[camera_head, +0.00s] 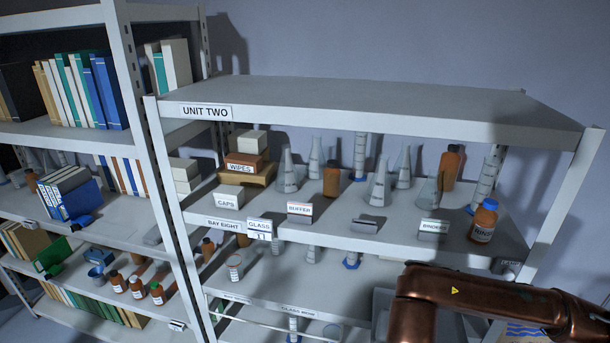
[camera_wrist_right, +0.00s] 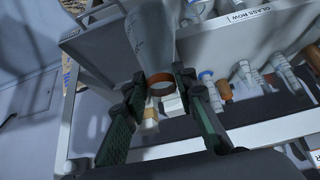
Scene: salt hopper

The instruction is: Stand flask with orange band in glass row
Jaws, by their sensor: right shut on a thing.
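In the right wrist view my right gripper (camera_wrist_right: 162,82) is shut on a grey, translucent flask (camera_wrist_right: 150,35) with an orange band (camera_wrist_right: 162,77) near its narrow end. The flask's wide end runs up out of the frame. A GLASS ROW label (camera_wrist_right: 239,16) is on a shelf edge right of the flask; the same label (camera_head: 300,309) is on the lower shelf edge in the head view. My right gripper and the held flask do not show in the head view, where only my copper arm enters at lower right. My left gripper is in neither view.
The shelf above holds several clear conical flasks (camera_head: 378,188), brown bottles (camera_head: 484,222), measuring cylinders (camera_head: 487,180) and a WIPES box (camera_head: 247,163). Small glassware (camera_head: 235,267) stands on the shelf below. My arm hides the lower right. Upright posts (camera_head: 172,200) flank the shelves.

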